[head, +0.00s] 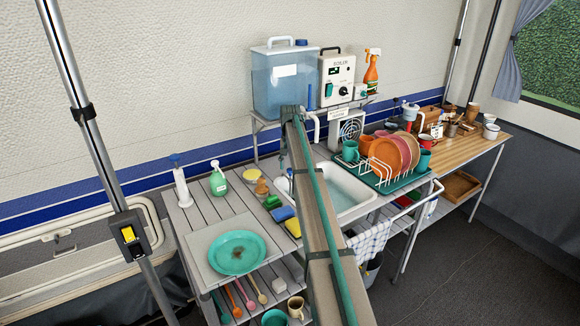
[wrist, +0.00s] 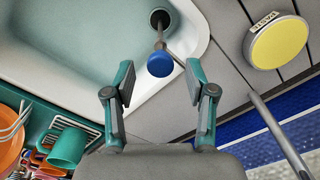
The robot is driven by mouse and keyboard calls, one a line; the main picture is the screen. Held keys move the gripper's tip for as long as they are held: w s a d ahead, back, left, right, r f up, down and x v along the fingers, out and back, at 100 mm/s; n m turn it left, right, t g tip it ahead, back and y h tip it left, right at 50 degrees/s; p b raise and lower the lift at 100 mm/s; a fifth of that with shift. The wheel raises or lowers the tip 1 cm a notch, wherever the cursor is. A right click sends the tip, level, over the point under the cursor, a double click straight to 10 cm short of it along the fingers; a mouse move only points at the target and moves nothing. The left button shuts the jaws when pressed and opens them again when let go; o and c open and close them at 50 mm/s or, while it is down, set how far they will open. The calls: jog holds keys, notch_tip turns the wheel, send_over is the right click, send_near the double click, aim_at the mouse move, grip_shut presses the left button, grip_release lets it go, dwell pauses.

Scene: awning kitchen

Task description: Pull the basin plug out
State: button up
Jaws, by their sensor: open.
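In the wrist view a rod with a blue round knob (wrist: 160,63) rises from a dark round fitting (wrist: 159,18) in the pale basin (wrist: 70,35); it looks like the basin plug, seated at the drain. My gripper (wrist: 158,96) is open, its two teal-and-grey fingers apart with nothing between them. The knob shows just ahead of the fingertips, roughly centred between them; the exact gap in depth I cannot tell.
A yellow-topped paste tin (wrist: 278,42) stands right of the basin in the wrist view. A green mug (wrist: 67,147) and dish rack are at lower left. In the head view a water tank (head: 280,85) stands behind, and sponges (head: 283,214) lie left of the basin.

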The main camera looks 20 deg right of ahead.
jog(key=shift+f, duration=0.65)
grip_shut()
